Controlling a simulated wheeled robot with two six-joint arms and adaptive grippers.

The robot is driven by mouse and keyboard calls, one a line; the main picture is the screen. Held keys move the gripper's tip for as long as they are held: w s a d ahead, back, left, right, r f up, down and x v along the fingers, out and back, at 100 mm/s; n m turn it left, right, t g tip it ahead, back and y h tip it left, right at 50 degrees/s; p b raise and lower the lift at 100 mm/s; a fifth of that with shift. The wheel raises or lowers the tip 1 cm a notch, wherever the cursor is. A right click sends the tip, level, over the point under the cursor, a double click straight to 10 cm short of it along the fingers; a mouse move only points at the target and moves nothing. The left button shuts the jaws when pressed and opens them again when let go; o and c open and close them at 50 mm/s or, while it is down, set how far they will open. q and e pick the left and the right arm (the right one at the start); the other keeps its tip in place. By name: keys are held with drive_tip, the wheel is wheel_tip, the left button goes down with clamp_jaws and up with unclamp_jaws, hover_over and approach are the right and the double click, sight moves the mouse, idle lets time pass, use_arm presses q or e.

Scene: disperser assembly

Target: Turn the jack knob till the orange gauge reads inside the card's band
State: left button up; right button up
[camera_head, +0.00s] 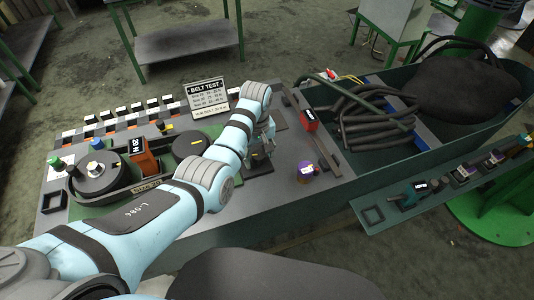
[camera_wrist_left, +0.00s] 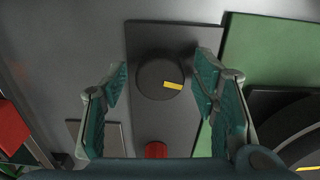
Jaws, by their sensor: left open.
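The jack knob (camera_wrist_left: 155,76) is round and dark with a yellow mark pointing right and slightly down in the left wrist view. It sits on a dark plate. My left gripper (camera_wrist_left: 160,82) is open, one finger on each side of the knob, with a visible gap on both sides. In the head view my left gripper (camera_head: 262,150) hangs over the bench and hides the knob. The orange gauge (camera_head: 146,160) stands by the pulleys at left; its dark face's reading is too small to trust. The BELT TEST card (camera_head: 208,98) stands behind; its band is not clearly legible. My right gripper is out of view.
A red part (camera_wrist_left: 156,150) lies below the knob in the wrist view. A large pulley (camera_head: 98,178) is at left. Hoses (camera_head: 370,115) fill the right trough.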

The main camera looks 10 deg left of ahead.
sight(258, 154)
use_arm(q)
drive_tip(key=shift+f, duration=0.1)
drive_tip(key=shift+c, duration=0.4)
drive_tip(key=c, duration=1.1)
drive_tip(key=shift+m, duration=0.3)
drive_tip(key=o, duration=1.2)
wheel_tip(258, 154, up, 8)
drive_tip(key=shift+f, duration=0.2)
drive_tip(key=shift+w, duration=0.1)
